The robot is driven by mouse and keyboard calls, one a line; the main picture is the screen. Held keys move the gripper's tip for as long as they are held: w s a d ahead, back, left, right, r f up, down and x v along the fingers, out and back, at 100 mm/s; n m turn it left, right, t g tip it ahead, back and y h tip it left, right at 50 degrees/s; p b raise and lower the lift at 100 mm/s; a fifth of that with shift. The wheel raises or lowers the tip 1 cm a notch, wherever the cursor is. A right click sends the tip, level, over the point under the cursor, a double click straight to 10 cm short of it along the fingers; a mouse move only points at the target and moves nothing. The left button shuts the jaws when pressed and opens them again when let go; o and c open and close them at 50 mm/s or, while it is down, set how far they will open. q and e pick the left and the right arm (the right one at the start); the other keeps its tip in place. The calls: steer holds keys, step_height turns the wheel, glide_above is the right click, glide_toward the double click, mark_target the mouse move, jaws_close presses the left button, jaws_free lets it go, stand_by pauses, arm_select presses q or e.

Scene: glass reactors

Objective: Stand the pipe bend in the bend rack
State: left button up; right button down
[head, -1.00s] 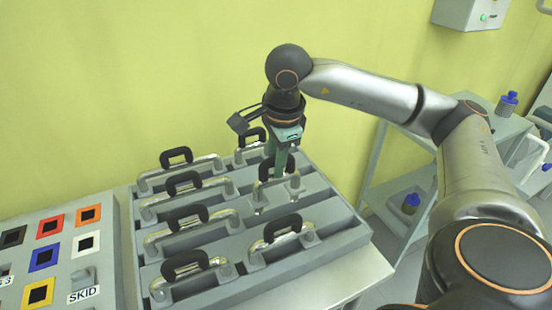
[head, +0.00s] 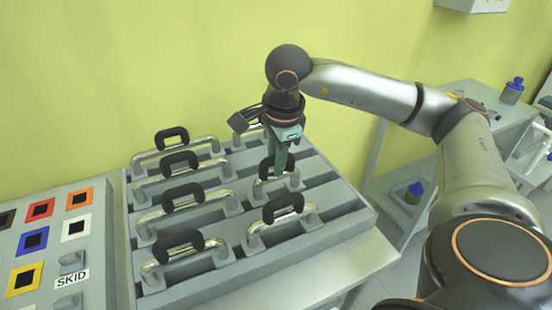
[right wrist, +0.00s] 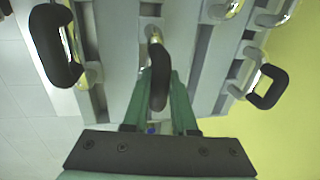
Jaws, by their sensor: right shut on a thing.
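The bend rack (head: 345,197) is a grey stepped tray on a table, holding several chrome pipe bends with black handles. My right gripper (head: 281,160), with green fingers, points down over its right part. It is shut on the black handle of one pipe bend (head: 287,183), which also shows between the fingers in the right wrist view (right wrist: 158,78). This bend stands upright with its legs at a rack row. I cannot tell whether the legs are fully seated. The fingers hide part of its handle. My left gripper is not in view.
Other bends stand close by: one in front (head: 283,212), several to the left (head: 183,200). A grey panel (head: 65,255) with coloured square sockets and a SKID label is at left. A grey shelf trolley (head: 470,95) with blue-capped bottles stands at right.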

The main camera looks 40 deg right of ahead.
steer(key=shift+f, duration=0.1)
stand_by(0.5)
steer(key=shift+f+b, duration=0.2)
steer(key=shift+b, duration=0.15)
stand_by(0.4)
steer(key=c, duration=0.6)
jaws_free()
steer(key=shift+c, duration=0.2)
